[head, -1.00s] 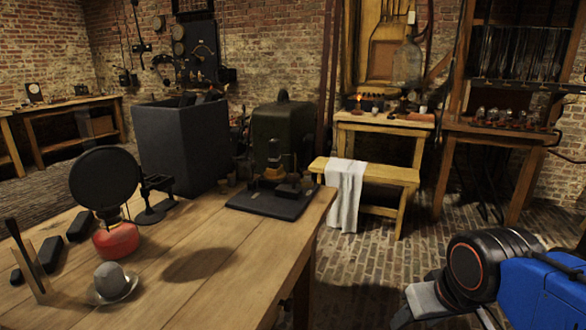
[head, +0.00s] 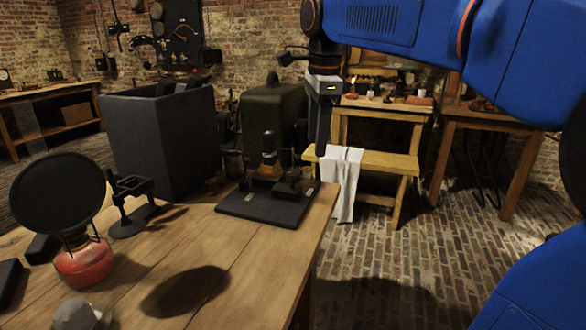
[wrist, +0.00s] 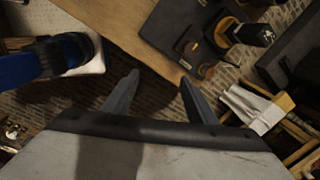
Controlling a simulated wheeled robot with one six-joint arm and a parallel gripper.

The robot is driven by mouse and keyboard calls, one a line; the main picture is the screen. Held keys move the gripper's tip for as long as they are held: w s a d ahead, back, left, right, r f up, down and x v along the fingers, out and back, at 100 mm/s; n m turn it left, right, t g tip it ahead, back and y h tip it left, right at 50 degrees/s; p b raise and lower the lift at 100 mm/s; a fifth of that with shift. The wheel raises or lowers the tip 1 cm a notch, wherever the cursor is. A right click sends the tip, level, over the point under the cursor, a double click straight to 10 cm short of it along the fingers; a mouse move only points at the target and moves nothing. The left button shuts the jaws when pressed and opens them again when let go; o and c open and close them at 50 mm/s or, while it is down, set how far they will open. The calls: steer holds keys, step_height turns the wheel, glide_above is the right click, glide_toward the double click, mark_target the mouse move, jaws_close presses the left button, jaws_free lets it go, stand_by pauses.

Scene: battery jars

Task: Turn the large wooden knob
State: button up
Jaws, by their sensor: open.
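A black-based apparatus (head: 262,212) sits at the table's right end, with small knobs and a taller wooden-coloured piece (head: 269,165) on it. The apparatus also shows at the top of the wrist view (wrist: 166,27), with a round wooden-looking part (wrist: 226,32) on it. I cannot tell surely which part is the large wooden knob. My gripper (head: 322,148) hangs fingers down, just right of the apparatus and higher than it. In the wrist view my gripper (wrist: 159,77) is open and empty, its fingers apart from the apparatus.
A red-based stand with a black disc (head: 58,195) and a black stand (head: 132,205) are on the wooden table (head: 225,260) to the left. A dark box (head: 160,140) and green case (head: 273,120) stand behind. A wooden bench with white cloth (head: 340,182) is at right.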

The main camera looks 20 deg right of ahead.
mark_target(293, 173)
steer(key=w+a+r+m+g, duration=0.1)
steer(key=w+a+r+m, duration=0.3)
steer(key=w+m, duration=0.45)
steer(key=f, duration=1)
steer(key=d+f, duration=0.1)
steer(key=f, duration=0.5)
steer(key=shift+w, duration=0.4)
steer(key=c, duration=1.1)
